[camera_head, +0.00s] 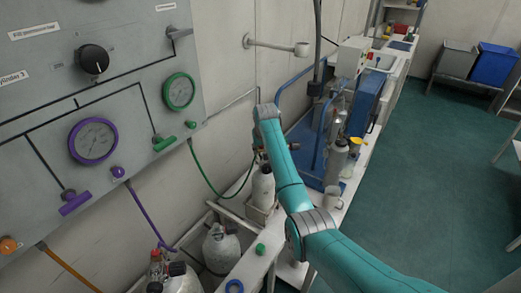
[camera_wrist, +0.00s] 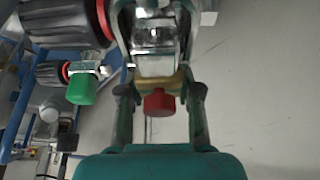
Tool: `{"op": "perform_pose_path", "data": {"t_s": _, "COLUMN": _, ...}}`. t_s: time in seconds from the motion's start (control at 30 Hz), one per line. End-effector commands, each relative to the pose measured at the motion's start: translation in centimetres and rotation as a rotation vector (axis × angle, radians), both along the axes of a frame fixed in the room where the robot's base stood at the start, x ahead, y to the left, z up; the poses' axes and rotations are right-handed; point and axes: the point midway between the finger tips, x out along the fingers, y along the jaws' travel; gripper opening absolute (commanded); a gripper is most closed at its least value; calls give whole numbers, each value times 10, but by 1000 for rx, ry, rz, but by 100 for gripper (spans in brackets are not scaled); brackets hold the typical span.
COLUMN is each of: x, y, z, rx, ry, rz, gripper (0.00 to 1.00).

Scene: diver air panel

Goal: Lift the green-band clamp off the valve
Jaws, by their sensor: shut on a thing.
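In the wrist view, a shiny metal clamp (camera_wrist: 155,42) stands at the top centre, with a brass piece and a red knob (camera_wrist: 158,102) at its lower end. My gripper (camera_wrist: 159,88) has one finger on each side of the brass piece and is shut on the clamp. A black valve handwheel (camera_wrist: 70,22) with a red ring is beside the clamp on the left. In the head view, my arm reaches to the top of a pale cylinder (camera_head: 263,187); gripper, clamp and valve are mostly hidden there.
A green-capped fitting (camera_wrist: 82,88) sits left of my gripper in the wrist view. In the head view, a green hose (camera_head: 205,177) runs from the wall panel (camera_head: 125,60) towards the cylinder. Other cylinders (camera_head: 220,247) stand nearby. Green floor (camera_head: 410,160) is clear at right.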

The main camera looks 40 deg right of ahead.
Motion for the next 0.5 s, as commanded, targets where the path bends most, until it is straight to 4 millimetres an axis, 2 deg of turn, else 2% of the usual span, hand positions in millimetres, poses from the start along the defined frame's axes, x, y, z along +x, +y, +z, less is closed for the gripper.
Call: {"op": "perform_pose_path", "data": {"t_s": 0.5, "x": 1, "y": 0, "z": 11, "rx": -2, "ry": -4, "rz": 0, "gripper": 0}}
